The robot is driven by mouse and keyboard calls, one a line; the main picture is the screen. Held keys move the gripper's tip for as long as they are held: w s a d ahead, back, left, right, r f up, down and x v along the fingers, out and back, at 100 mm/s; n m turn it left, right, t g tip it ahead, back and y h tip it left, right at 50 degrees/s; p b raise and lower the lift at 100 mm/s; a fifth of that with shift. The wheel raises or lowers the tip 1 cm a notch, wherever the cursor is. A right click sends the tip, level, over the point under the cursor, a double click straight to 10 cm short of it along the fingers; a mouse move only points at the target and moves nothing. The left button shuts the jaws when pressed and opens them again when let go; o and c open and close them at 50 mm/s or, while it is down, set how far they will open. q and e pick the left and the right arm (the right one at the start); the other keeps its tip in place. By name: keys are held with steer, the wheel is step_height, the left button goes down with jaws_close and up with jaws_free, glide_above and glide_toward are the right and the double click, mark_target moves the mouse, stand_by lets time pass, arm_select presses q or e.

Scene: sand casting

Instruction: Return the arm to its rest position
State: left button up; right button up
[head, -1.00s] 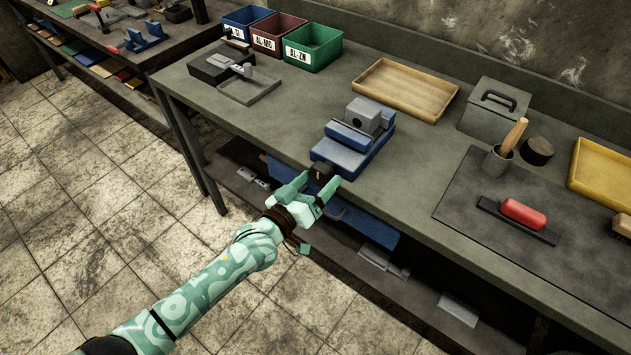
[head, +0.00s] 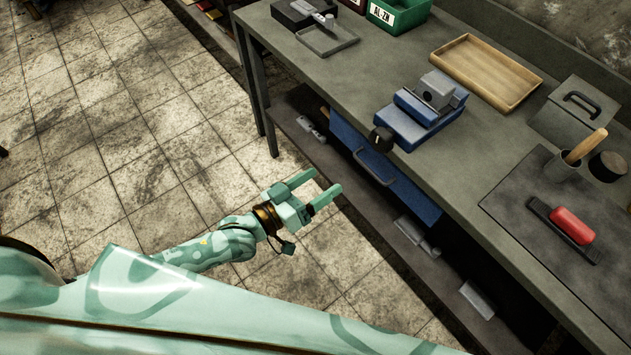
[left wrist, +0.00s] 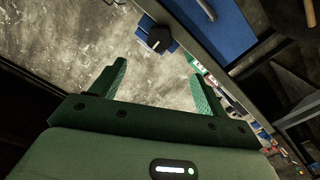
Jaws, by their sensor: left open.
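My left gripper (head: 322,187) is open and empty. In the head view it hangs over the tiled floor, off the front edge of the workbench. In the left wrist view its two green fingers (left wrist: 158,85) stand apart with nothing between them. The blue vise (head: 420,115) sits at the bench's front edge, apart from the gripper, with a grey block (head: 437,88) in its jaws. Its dark knob (head: 381,139) faces the gripper and also shows in the left wrist view (left wrist: 158,39). My right gripper is not in view.
The workbench (head: 370,60) has a blue drawer (head: 385,180) below its top and a lower shelf with metal pieces. A wooden tray (head: 487,72), a lidded grey box (head: 575,112) and a red-handled brush (head: 572,225) stand on top. The floor (head: 130,130) left of the bench is clear.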

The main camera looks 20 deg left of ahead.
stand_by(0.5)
arm_select(q)
steer(key=s+a+f+m+g+y, duration=0.1)
steer(key=s+a+f+g+y, duration=0.15)
steer(key=a+f, duration=0.4)
steer(key=s+a+f+m+g+y, duration=0.1)
steer(key=s+a+f+g+y, duration=0.15)
steer(key=f, duration=0.75)
steer(key=s+a+f+m+g+y, duration=0.1)
steer(key=s+a+f+y, duration=0.15)
steer(key=a+f, duration=0.45)
steer(key=s+a+f+g+y, duration=0.1)
steer(key=s+f+g+y, duration=0.15)
steer(key=s+f, duration=0.5)
steer(key=s+a+f+g+y, duration=0.1)
steer(key=s+a+f+g, duration=0.3)
steer(key=s, duration=0.7)
steer(key=s+d+f+g, duration=0.1)
steer(key=s+d, duration=0.2)
steer(key=s, duration=0.4)
steer(key=s+d+f+n, duration=0.1)
steer(key=s+d+f, duration=0.1)
steer(key=s, duration=0.5)
steer(key=shift+d+g, duration=0.35)
steer(key=shift+d, duration=0.2)
